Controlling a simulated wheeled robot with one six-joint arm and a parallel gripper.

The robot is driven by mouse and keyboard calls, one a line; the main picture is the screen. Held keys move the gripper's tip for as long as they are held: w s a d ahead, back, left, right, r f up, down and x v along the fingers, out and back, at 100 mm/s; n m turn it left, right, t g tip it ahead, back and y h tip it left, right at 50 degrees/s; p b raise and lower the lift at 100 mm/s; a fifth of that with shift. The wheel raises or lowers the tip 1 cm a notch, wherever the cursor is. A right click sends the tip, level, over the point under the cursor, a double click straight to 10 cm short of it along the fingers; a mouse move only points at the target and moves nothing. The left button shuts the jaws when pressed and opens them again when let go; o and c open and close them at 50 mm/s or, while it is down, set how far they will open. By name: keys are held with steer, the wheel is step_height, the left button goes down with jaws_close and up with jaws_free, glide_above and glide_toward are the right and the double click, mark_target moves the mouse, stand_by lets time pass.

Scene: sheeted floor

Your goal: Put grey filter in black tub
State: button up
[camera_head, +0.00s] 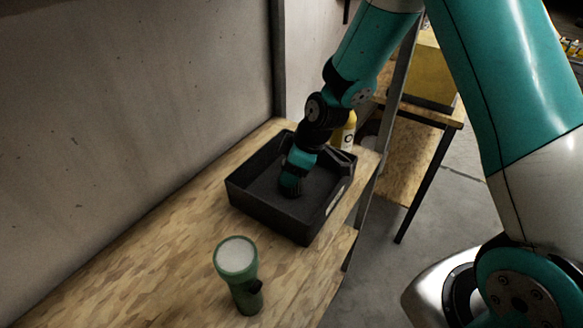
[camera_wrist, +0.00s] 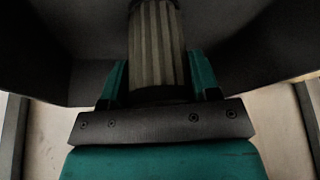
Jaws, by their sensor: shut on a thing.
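The black tub (camera_head: 270,216) stands on the wooden bench, open side up. My gripper (camera_head: 291,186) reaches down inside the tub, near its middle. In the wrist view my gripper (camera_wrist: 160,85) is shut on the ribbed grey filter (camera_wrist: 155,45), with a teal finger on each side of it. Dark tub walls (camera_wrist: 60,60) surround the filter in that view. In the head view the filter is mostly hidden by my gripper and the tub, and I cannot tell whether it touches the tub floor.
A green flashlight (camera_head: 238,275) stands on the wooden bench (camera_head: 180,245) in front of the tub. A yellow bottle (camera_head: 345,131) is behind the tub. A grey wall (camera_head: 130,110) borders the bench at left. A second bench with a yellow box (camera_head: 430,70) stands at the back right.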

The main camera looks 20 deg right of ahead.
steer(key=shift+f, duration=0.2)
steer(key=o, duration=0.9)
steer(key=shift+r, duration=0.1)
steer(key=shift+o, duration=0.2)
steer(key=shift+r, duration=0.1)
steer(key=b+v, duration=0.2)
steer(key=v, duration=0.9)
steer(key=s+a+r+m+g, duration=0.1)
steer(key=s+a+r+m, duration=0.1)
steer(key=s, duration=0.9)
steer(key=s+a+r+m+g, duration=0.1)
steer(key=s+a+r, duration=0.4)
steer(key=s, duration=0.7)
step_height(320, 180, up, 2)
steer(key=shift+a+r+m, duration=0.2)
steer(key=shift+a+m, duration=0.05)
steer(key=shift+m, duration=0.65)
